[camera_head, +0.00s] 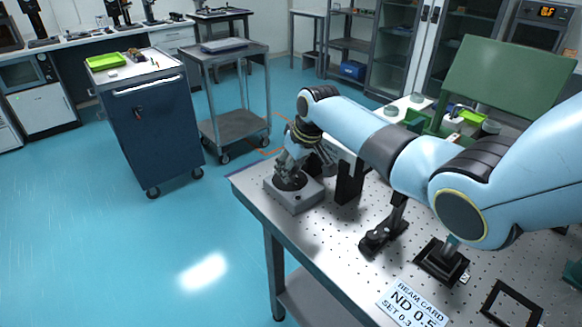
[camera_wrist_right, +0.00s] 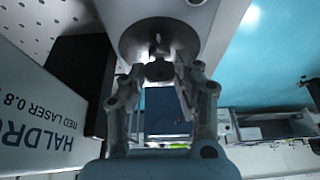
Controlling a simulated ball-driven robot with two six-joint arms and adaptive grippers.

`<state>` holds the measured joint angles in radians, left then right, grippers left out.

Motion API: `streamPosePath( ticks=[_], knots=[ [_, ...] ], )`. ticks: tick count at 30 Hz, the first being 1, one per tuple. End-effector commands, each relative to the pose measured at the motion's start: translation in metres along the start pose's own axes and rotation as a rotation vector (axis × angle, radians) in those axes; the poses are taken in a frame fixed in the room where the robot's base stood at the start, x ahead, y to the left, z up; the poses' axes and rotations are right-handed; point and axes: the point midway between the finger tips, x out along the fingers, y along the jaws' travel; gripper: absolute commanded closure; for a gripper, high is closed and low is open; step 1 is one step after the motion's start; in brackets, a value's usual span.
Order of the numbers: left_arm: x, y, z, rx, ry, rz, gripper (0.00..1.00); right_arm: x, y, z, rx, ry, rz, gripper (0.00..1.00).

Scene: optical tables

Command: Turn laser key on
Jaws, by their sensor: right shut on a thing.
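A grey box (camera_head: 300,197) sits near the table's left corner in the head view. A dark round plate with the laser key (camera_wrist_right: 158,68) on it shows in the right wrist view, and the grey housing (camera_wrist_right: 200,18) is around it. My right gripper (camera_head: 288,176) is directly over the box, pointing down. In the wrist view its fingers (camera_wrist_right: 159,76) are on either side of the key and shut on it. The key's turn angle cannot be told. My left gripper is not in view.
A white box with red laser lettering (camera_wrist_right: 40,118) and a black block (camera_wrist_right: 85,72) stand close beside the gripper. The perforated table (camera_head: 330,232) also carries black mounts (camera_head: 382,238) and a beam card (camera_head: 410,305). A dark blue cabinet (camera_head: 155,130) and grey cart (camera_head: 235,125) stand on the open floor.

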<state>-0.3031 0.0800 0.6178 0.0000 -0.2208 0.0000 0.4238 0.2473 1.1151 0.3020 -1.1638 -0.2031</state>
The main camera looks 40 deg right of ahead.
Motion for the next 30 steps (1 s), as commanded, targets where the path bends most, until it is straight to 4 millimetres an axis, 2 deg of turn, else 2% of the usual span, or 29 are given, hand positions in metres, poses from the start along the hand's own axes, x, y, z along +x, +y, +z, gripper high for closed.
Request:
streamPosePath(
  ticks=[11, 21, 30],
  knots=[
    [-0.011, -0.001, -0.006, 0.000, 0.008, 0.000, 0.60, -0.002, -0.002, -0.001, 0.081, -0.001, 0.032, 1.00],
    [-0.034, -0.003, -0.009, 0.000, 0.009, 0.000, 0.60, -0.002, -0.003, -0.002, 0.336, -0.001, 0.137, 1.00],
    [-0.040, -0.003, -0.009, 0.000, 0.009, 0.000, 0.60, 0.000, -0.004, -0.003, 0.599, 0.001, 0.247, 1.00]
  ],
)
